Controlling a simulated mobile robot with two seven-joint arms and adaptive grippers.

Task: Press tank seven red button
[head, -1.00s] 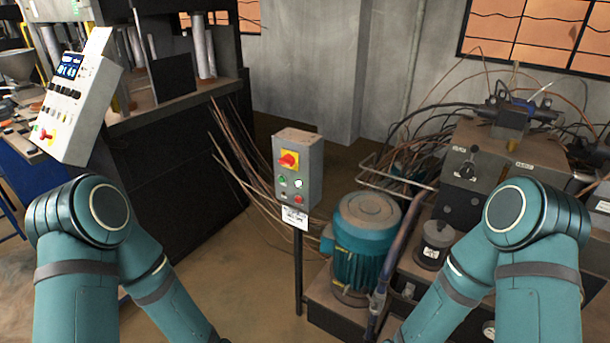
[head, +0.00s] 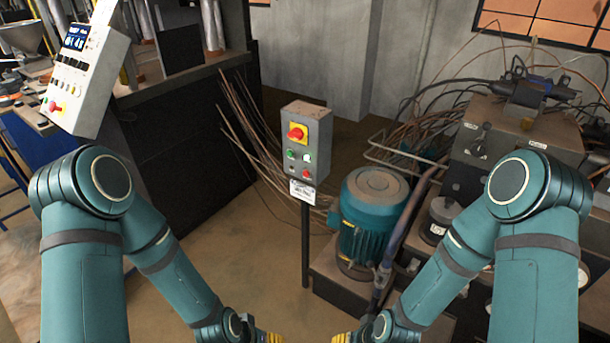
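A grey control box (head: 311,113) stands on a dark post in the middle of the view. It has a red knob (head: 296,132) on a yellow plate, a green button (head: 290,154), a white button (head: 307,157) and a small red button (head: 306,174) at its lower right. A white label (head: 302,192) hangs below; its text is too small to read. Yellow end parts of my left gripper (head: 269,337) and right gripper (head: 343,338) just show at the bottom edge. Their fingers are hidden below the frame. Both are well below the box and apart from it.
A tilted panel (head: 85,75) with a display and a red button is at the left. A blue-green motor (head: 370,220) stands right of the post, beside a hydraulic unit (head: 500,150) with hoses. Thin rods lean behind the box. Bare floor (head: 230,240) lies left of the post.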

